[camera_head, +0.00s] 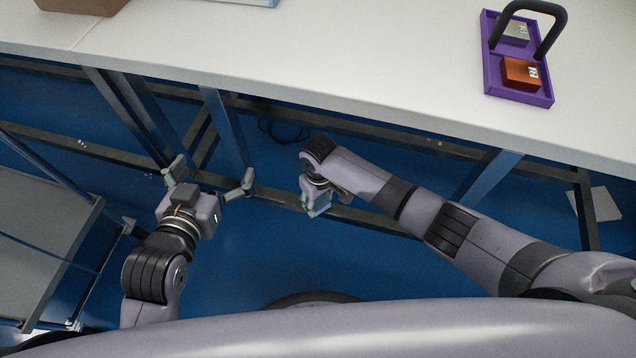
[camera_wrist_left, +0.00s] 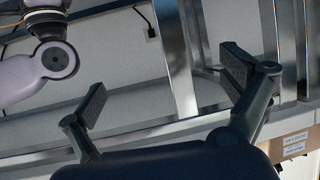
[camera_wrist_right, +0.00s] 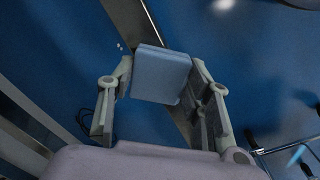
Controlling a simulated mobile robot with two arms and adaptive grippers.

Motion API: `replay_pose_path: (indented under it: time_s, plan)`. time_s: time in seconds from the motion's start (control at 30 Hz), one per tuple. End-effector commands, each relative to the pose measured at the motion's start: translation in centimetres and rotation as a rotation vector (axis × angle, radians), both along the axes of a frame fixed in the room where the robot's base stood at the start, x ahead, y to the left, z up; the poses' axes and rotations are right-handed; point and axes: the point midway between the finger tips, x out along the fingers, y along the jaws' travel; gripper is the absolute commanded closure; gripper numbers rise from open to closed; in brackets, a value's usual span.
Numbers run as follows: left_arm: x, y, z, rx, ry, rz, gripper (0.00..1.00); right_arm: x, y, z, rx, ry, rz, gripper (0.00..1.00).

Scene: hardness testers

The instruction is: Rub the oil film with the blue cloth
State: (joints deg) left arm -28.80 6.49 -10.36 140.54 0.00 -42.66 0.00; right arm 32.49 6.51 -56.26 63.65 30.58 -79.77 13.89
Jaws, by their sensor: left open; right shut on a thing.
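The blue cloth (camera_wrist_right: 160,72), a folded pale blue block, is between the fingers of my right gripper (camera_wrist_right: 163,88) in the right wrist view. In the head view, my right gripper (camera_head: 317,198) is shut on the cloth, below the front edge of the white table and over the blue floor. My left gripper (camera_head: 211,174) is open and empty, also below the table edge, to the left of the right one. Its spread fingers show in the left wrist view (camera_wrist_left: 168,92). I cannot make out an oil film in any view.
The white table (camera_head: 330,65) spans the top, with metal legs below. A purple tray (camera_head: 545,98) with a black handle holds an orange block (camera_head: 520,73) and a grey block (camera_head: 516,32). A brown box (camera_head: 80,5) is at the upper left. A grey cart (camera_head: 35,235) stands at the left.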

Motion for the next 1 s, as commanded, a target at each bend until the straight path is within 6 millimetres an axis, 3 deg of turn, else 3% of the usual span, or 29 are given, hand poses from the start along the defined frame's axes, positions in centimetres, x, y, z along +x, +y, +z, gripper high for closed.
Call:
replay_pose_path:
  time_s: [0.1, 1.0]
  plan:
    - [-0.5, 0.3, -0.8, 0.012, 0.052, 0.003, 0.03, 0.0, -0.2, 1.5, -0.001, -0.002, 0.000, 0.76]
    - [-6.1, 2.5, -6.2, 0.099, 0.435, 0.031, 0.03, 0.0, -0.7, 2.8, -0.003, 0.001, -0.003, 0.76]
